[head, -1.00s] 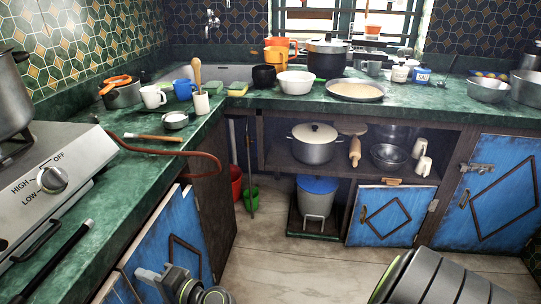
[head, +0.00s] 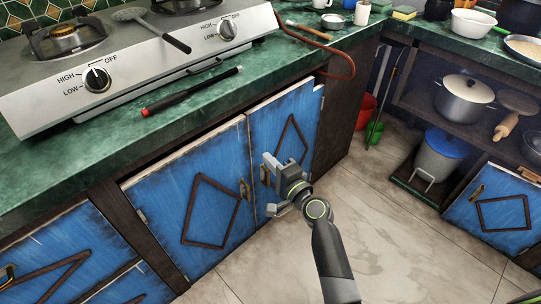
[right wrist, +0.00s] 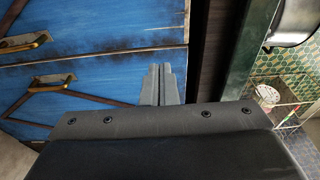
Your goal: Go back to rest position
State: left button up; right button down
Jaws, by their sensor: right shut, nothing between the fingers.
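My right gripper (head: 269,160) is in front of the blue cabinet doors below the counter, with its fingers together and nothing held. In the right wrist view its two fingers (right wrist: 160,84) lie side by side against the blue door background. I cannot tell from the pictures whether it touches the door. My left gripper is not in view.
The gas hotplate (head: 150,65) stands on the green counter (head: 100,158), with a black, red-ended stick (head: 190,92) before it. Blue cabinet doors (head: 208,190) with handles are below. The tiled floor (head: 400,235) is clear to the right. A pot (head: 463,100) sits on a shelf.

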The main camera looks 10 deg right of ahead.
jog(key=s+d+f+n+g+h, duration=0.1)
jog(key=s+d+f+n+g, duration=0.25)
jog(key=s+f, duration=0.5)
jog(key=s+d+f+n+g+h, duration=0.1)
jog(key=s+d+f+n+g, duration=0.3)
jog(key=s+f, duration=0.5)
pick_arm(q)
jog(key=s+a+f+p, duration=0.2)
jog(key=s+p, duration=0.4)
jog(key=p, duration=0.4)
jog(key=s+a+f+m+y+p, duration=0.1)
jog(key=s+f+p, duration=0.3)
jog(key=p, duration=0.6)
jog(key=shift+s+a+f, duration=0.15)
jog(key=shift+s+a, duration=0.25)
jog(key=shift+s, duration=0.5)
pick_arm(e)
jog(key=s+d+f+n+g+h, duration=0.1)
jog(key=s+d+f+g+h, duration=0.1)
jog(key=s, duration=0.9)
jog(key=s+d+f+n+g+h, duration=0.2)
jog(key=s+d+f, duration=0.3)
jog(key=s, duration=0.6)
jog(key=s+d+f+n+g+h, duration=0.2)
jog(key=s+d, duration=0.4)
jog(key=s, duration=0.5)
notch_tip(320, 180, down, 2)
jog(key=shift+d+f+g, duration=0.2)
jog(key=shift+g, duration=0.65)
